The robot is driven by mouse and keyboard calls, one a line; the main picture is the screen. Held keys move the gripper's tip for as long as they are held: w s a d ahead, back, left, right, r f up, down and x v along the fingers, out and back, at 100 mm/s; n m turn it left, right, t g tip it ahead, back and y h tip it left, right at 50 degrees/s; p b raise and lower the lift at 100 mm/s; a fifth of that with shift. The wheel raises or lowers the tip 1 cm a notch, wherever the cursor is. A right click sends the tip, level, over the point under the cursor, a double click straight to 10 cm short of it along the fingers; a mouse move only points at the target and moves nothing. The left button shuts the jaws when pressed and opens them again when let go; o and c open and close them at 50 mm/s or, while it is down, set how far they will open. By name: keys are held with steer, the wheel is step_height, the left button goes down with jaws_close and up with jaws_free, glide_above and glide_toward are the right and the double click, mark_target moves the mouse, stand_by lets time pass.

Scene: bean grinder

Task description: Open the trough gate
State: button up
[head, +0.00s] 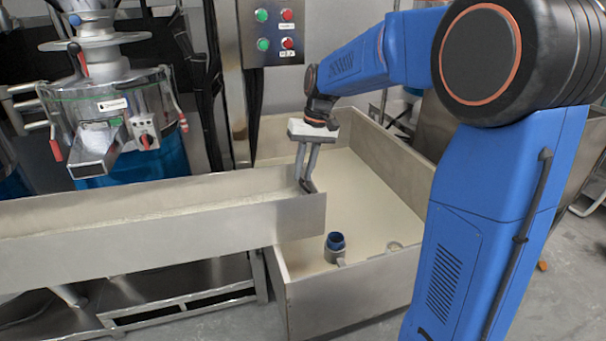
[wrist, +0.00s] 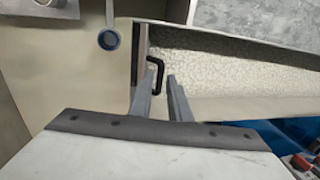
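The metal trough (head: 160,230) runs in from the left in the head view, and its right end overhangs a big bin. The trough gate (wrist: 139,52) is a thin upright plate at that end, seen in the wrist view. A dark bent handle (wrist: 158,72) is on it. My gripper (head: 306,188) points down at the trough's end. In the wrist view my gripper (wrist: 162,72) has its two fingers apart, with the handle showing between and just beyond the tips. I cannot tell whether a finger touches it. The gate stands across the trough end. The trough holds pale material (wrist: 230,70).
The large metal bin (head: 365,300) below the trough end has a pale floor. A blue-topped cup-like part (head: 335,246) stands in it. A grinder (head: 110,110) stands behind the trough at left. A button panel (head: 273,30) is on a post behind.

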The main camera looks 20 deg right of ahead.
steer(key=shift+a+f, duration=0.15)
steer(key=shift+f, duration=0.45)
jaws_close()
steer(key=shift+a+v, duration=0.2)
steer(key=shift+v, duration=0.7)
steer(key=shift+a+v, duration=0.15)
steer(key=shift+v, duration=0.75)
steer(key=shift+a+v, duration=0.2)
steer(key=shift+v, duration=0.7)
steer(key=shift+r, duration=0.1)
jaws_free()
steer(key=shift+r, duration=0.1)
steer(key=v, duration=1.7)
